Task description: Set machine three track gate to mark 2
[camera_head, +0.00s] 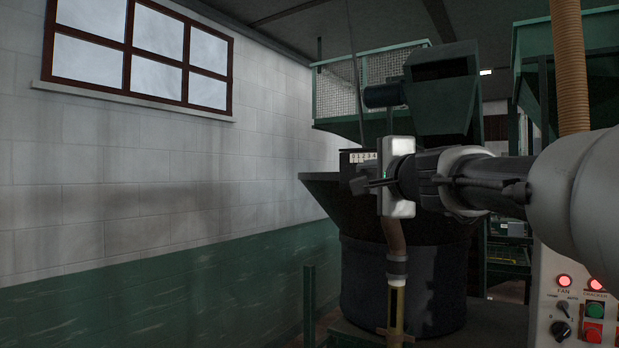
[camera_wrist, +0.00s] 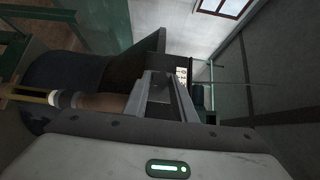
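The number scale (camera_head: 362,157) of a track gate shows as a small white plate with figures on a dark box above the hopper. It also shows, tiny, in the wrist view (camera_wrist: 181,75). The gate's slide and pointer are too small or hidden to read, so I cannot tell its mark. My gripper (camera_head: 372,184) is just below and in front of the scale, at the hopper's rim. In the wrist view its two grey fingers (camera_wrist: 163,84) stand apart. I see nothing clearly gripped between them; the space at the tips is dark.
A dark hopper (camera_head: 320,188) sits over a round black vessel (camera_head: 430,285). A control panel (camera_head: 575,300) with lit lamps stands at the lower right. The room by the left wall (camera_head: 150,190) is clear.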

